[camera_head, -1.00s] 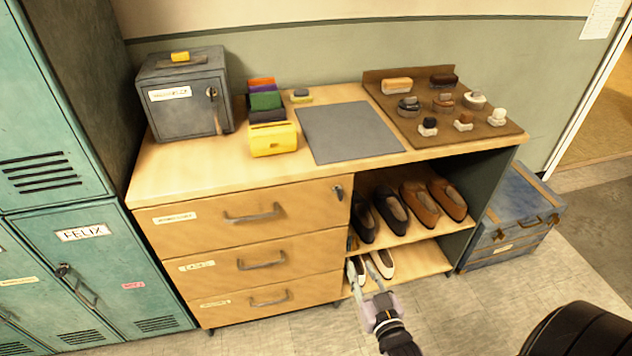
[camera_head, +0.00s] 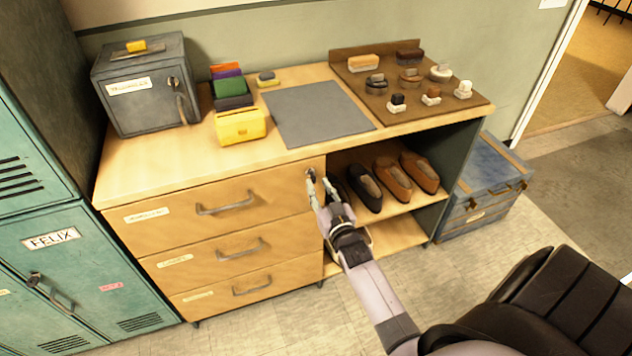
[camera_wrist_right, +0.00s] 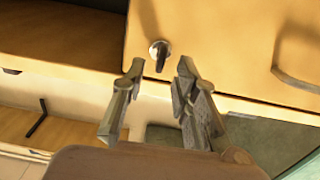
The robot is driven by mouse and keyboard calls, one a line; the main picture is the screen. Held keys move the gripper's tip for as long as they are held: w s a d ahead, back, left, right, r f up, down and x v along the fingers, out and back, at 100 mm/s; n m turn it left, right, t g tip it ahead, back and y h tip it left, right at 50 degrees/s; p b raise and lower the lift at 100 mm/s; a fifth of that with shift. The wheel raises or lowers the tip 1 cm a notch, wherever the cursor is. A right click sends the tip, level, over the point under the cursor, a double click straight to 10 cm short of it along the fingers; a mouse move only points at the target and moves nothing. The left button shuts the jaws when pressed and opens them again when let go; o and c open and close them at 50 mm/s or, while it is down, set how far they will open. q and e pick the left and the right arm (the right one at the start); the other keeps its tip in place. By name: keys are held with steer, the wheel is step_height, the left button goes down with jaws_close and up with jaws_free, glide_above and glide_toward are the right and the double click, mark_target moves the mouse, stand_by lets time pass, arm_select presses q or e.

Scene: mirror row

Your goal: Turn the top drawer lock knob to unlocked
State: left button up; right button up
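The top drawer (camera_head: 200,207) is shut, with a curved handle and a label on its front. Its lock knob (camera_head: 311,174) is at the drawer's upper right corner. In the right wrist view the lock knob (camera_wrist_right: 159,50) is a round silver plate with a dark narrow grip. My right gripper (camera_head: 322,186) is just in front of the knob. In the right wrist view its two fingers (camera_wrist_right: 158,78) are apart, with the knob beyond the gap between their tips. I see no contact with the knob. My left gripper is not in view.
Two lower drawers (camera_head: 230,248) are shut. Shoes (camera_head: 365,186) stand on the open shelf right of the drawers, close to my right gripper. A grey mat (camera_head: 318,113), brush board (camera_head: 450,105) and grey box (camera_head: 150,95) are on top. Teal lockers (camera_head: 60,270) stand left.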

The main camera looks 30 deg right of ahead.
steer(key=shift+x, duration=1.4)
steer(key=shift+c, duration=0.3)
jaws_close()
